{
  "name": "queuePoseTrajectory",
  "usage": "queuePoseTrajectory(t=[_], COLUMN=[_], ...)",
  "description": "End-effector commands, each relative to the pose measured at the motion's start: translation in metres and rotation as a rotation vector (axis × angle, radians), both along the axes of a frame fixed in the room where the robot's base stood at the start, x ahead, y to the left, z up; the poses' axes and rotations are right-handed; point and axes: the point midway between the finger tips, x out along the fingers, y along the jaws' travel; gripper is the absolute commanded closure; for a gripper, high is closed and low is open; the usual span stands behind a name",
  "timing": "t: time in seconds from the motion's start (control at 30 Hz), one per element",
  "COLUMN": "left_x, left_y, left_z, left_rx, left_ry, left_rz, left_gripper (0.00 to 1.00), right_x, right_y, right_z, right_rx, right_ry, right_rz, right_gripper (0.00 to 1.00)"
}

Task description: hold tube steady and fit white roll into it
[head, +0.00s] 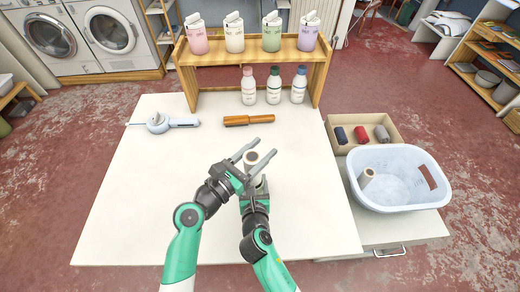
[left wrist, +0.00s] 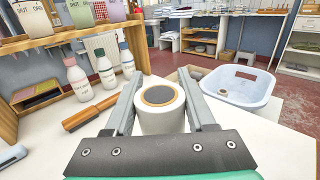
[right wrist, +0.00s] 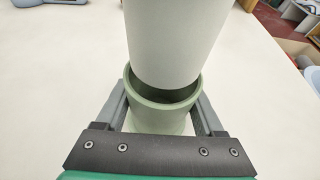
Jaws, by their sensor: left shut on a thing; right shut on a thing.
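The white roll (head: 251,158), with a brown ring around a grey end, is upright between the fingers of my left gripper (head: 265,147). The left wrist view shows the roll (left wrist: 160,118) clasped from both sides. The pale green tube (right wrist: 160,116) stands upright between the fingers of my right gripper (right wrist: 160,122), which is shut on it. In the right wrist view the roll (right wrist: 172,40) is over the tube's mouth, set toward the far right. Part of the dark opening shows in front of it. I cannot tell whether its lower end is inside the rim.
A wooden shelf (head: 250,57) with several bottles stands at the back of the white table (head: 150,215). A wooden-handled tool (head: 248,119) and a pale blue device (head: 160,122) lie on the table. A basket (head: 425,195) holding another roll (head: 367,177) and a box (head: 340,148) stand at right.

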Motion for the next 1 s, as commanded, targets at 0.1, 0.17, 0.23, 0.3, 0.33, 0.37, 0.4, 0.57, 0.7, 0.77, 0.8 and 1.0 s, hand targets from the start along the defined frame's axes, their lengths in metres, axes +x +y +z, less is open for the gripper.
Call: queuePoseTrajectory(t=[0.1, 0.17, 0.23, 0.3, 0.33, 0.37, 0.4, 0.57, 0.7, 0.77, 0.8, 1.0], left_x=[0.000, 0.000, 0.000, 0.000, 0.000, 0.000, 0.000, 0.000, -0.001, -0.001, -0.001, -0.002], left_y=[0.000, 0.000, 0.000, 0.000, 0.000, 0.000, 0.000, 0.000, 0.000, 0.000, 0.000, 0.000], left_z=[-0.003, -0.004, -0.005, -0.007, -0.008, -0.008, -0.009, -0.011, -0.013, -0.014, -0.014, -0.015], left_rx=[-0.001, 0.001, 0.001, 0.002, 0.002, 0.002, 0.003, 0.006, 0.008, 0.010, 0.011, 0.018], left_ry=[0.001, 0.001, 0.001, 0.002, 0.002, 0.002, 0.003, 0.005, 0.007, 0.007, 0.009, 0.018], left_rz=[-0.001, -0.001, -0.001, -0.001, -0.001, -0.001, 0.000, 0.000, 0.000, 0.000, 0.000, -0.001], left_gripper=[1.00, 1.00, 1.00, 1.00, 1.00, 1.00, 1.00, 1.00, 1.00, 1.00, 1.00, 1.00], right_x=[0.000, 0.000, 0.000, 0.000, 0.000, 0.000, 0.000, 0.000, 0.000, 0.000, 0.000, 0.001], right_y=[0.000, 0.000, 0.000, 0.000, 0.000, 0.000, 0.000, 0.000, 0.001, 0.001, 0.001, 0.001], right_z=[0.000, 0.000, 0.000, 0.000, 0.000, 0.000, 0.000, 0.000, 0.001, 0.001, 0.001, 0.001], right_rx=[0.000, 0.000, 0.000, 0.000, 0.000, 0.000, 0.000, 0.000, 0.000, 0.000, 0.000, 0.001], right_ry=[0.000, 0.000, 0.000, -0.001, -0.001, -0.001, -0.001, -0.002, -0.003, -0.003, -0.003, -0.004], right_rz=[0.000, 0.000, 0.000, 0.000, 0.000, 0.000, 0.000, 0.001, 0.001, 0.001, 0.001, 0.001], right_gripper=[0.97, 0.97, 0.97, 0.97, 0.97, 0.97, 0.97, 0.97, 0.97, 0.97, 0.96, 0.97])
